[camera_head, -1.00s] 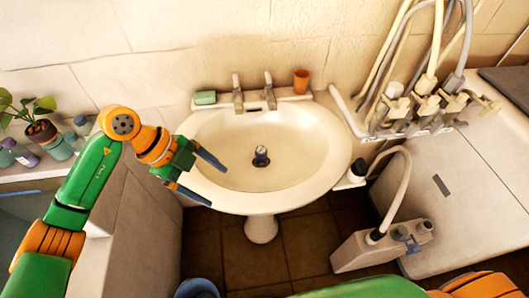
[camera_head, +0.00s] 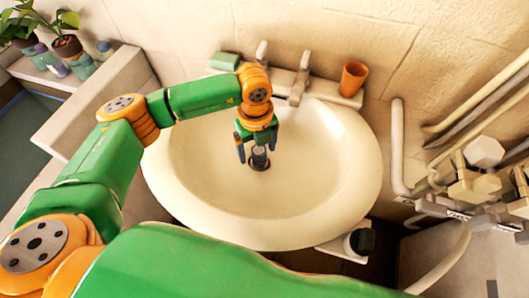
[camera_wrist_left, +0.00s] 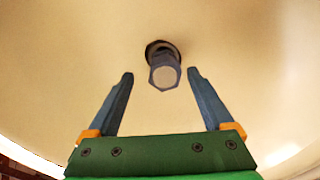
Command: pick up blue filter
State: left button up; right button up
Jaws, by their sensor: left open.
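The blue filter (camera_head: 260,159) is a small dark blue-grey upright piece at the drain of the white washbasin (camera_head: 330,180). In the left wrist view the filter (camera_wrist_left: 164,72) shows a pale, six-sided end towards the camera. My left gripper (camera_head: 257,147) points down into the basin, just above and around the filter's top in the head view. In the left wrist view my left gripper (camera_wrist_left: 160,76) is open, with the filter between and slightly beyond the fingertips. I cannot tell whether the fingers touch it. My right gripper is not in view.
Two taps (camera_head: 299,80), a green soap bar (camera_head: 224,61) and an orange cup (camera_head: 353,78) line the basin's back edge. Pipes and valves (camera_head: 480,180) crowd the right side. Potted plants (camera_head: 66,45) stand at the left. The rest of the bowl is clear.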

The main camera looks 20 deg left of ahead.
pick_arm(q)
jog(key=f, duration=0.2)
jog(key=shift+w+f, duration=0.2)
jog(key=shift+f, duration=0.2)
jog(key=shift+w+d+f, duration=0.1)
jog(key=shift+w+f, duration=0.05)
jog(key=shift+f, duration=0.15)
jog(key=c, duration=0.8)
grip_shut()
jog(key=shift+r, duration=0.15)
